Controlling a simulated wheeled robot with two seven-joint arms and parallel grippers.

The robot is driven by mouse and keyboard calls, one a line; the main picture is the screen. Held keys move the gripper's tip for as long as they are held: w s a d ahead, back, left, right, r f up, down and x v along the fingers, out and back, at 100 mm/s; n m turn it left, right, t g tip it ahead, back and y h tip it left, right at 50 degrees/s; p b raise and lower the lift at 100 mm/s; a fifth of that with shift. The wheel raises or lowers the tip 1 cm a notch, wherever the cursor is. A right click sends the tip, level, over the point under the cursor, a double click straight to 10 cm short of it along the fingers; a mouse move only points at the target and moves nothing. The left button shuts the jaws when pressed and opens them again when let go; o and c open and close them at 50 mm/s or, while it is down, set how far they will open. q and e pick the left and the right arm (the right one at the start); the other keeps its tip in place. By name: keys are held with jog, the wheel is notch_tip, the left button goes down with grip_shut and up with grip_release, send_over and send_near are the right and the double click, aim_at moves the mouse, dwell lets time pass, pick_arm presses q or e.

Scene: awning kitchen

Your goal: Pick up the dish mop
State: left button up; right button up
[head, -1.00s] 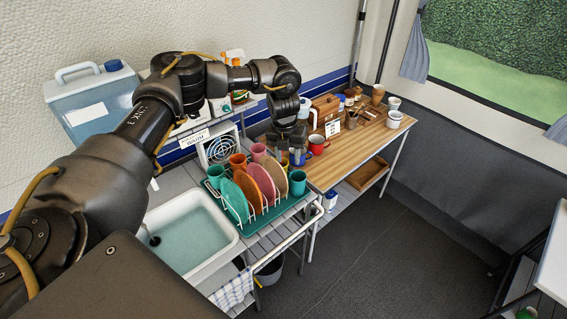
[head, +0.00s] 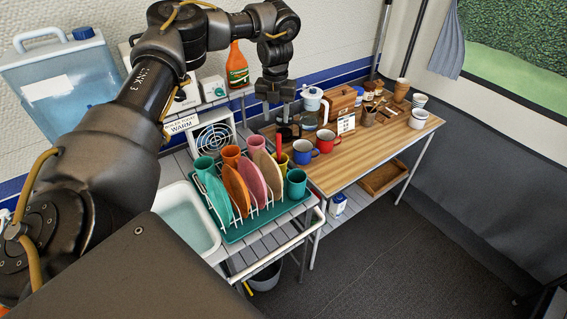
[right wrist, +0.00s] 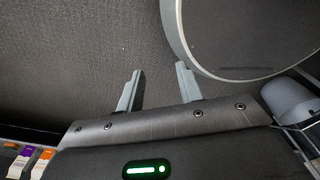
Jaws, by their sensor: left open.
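I cannot make out the dish mop in either view. My left arm hides part of the sink (head: 187,222), which holds bluish water. My left gripper (head: 279,112) points down over the left end of the wooden counter, behind the dish rack. Its jaws are open, and I see nothing held in them. Dark shapes just under it are too small to tell apart. In the right wrist view, my right gripper (right wrist: 158,88) has its two fingers apart with nothing between them, above dark grey floor.
A green dish rack (head: 235,236) holds coloured plates and cups. An orange bottle (head: 237,66) is behind. A round grey-rimmed object (right wrist: 178,45) is near my right gripper.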

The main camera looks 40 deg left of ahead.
aim_at(279, 134)
pick_arm(q)
jog(key=shift+w+f, duration=0.45)
jog(key=shift+w, duration=0.05)
jog(key=shift+s+d+f, duration=0.1)
jog(key=shift+s+f, duration=0.05)
jog(key=shift+f, duration=0.3)
jog(key=shift+s+d+f, duration=0.1)
jog(key=shift+f, duration=0.35)
jog(key=f, duration=0.3)
jog(key=shift+w+f+p, duration=0.2)
jog(key=shift+f+p, duration=0.05)
jog(key=shift+p, duration=0.15)
jog(key=shift+s+f+p, duration=0.1)
jog(key=shift+s+p, duration=0.05)
jog(key=shift+p, duration=0.15)
notch_tip(279, 134, down, 4)
jog(key=shift+f+p, duration=0.2)
jog(key=shift+p, duration=1.05)
jog(key=shift+f, duration=0.3)
grip_shut()
pick_arm(e)
jog(key=r, duration=0.1)
jog(key=w+r, duration=0.1)
jog(key=r, duration=0.1)
jog(key=shift+w+a+r, duration=0.1)
jog(key=shift+w+r, duration=0.1)
jog(key=shift+w, duration=0.05)
